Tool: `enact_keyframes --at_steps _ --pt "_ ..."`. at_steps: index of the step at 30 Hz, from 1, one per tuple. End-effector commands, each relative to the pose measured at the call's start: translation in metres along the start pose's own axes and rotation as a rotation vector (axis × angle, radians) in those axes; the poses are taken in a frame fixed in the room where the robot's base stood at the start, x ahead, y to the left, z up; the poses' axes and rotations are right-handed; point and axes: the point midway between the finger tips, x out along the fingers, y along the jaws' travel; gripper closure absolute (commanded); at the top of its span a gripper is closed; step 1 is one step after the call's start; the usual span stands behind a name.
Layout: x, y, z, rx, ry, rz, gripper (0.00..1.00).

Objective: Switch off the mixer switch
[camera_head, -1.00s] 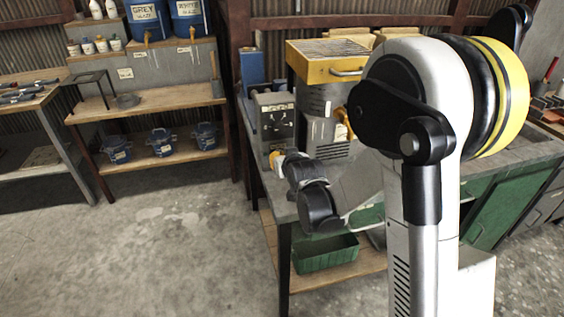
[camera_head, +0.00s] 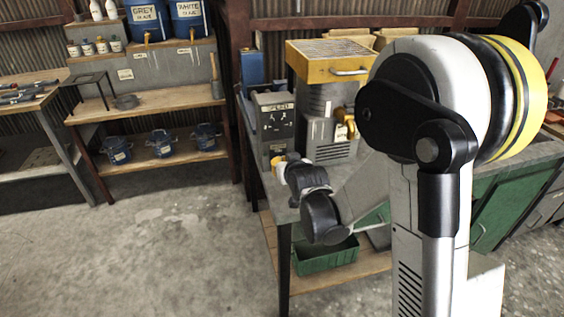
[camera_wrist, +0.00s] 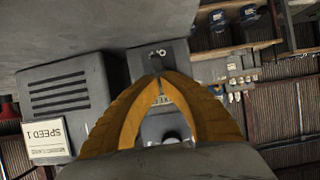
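In the wrist view, which is upside down, a small metal toggle switch (camera_wrist: 157,53) stands on the face of a grey box (camera_wrist: 142,66). A pale label (camera_wrist: 162,99) shows between my fingers, partly hidden and hard to read. My gripper (camera_wrist: 157,78) has its two orange fingers meeting at the tips, with nothing seen between them. The tips are just short of the toggle in the picture; I cannot tell if they touch it. In the head view my gripper (camera_head: 278,160) is in front of the lower part of the grey control box (camera_head: 277,120), hiding the toggle.
A vented grey mixer unit (camera_head: 329,137) and a yellow-topped machine (camera_head: 325,66) stand right of the box on the bench. In the wrist view a SPEED 1 sign (camera_wrist: 46,139) is close on the left. A green crate (camera_head: 325,257) is on the lower shelf.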

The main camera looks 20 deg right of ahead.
Motion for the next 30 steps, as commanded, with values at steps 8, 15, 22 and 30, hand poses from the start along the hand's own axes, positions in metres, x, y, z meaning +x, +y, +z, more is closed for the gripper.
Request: enact_keyframes --at_steps 8,15,22,30 --pt "-0.025 0.000 0.004 0.000 0.000 0.000 1.00" --pt "-0.045 0.000 0.007 0.000 0.000 0.000 1.00" --pt "-0.053 0.000 0.009 0.000 0.000 0.000 1.00" --pt "-0.052 0.000 0.009 0.000 0.000 0.000 1.00"
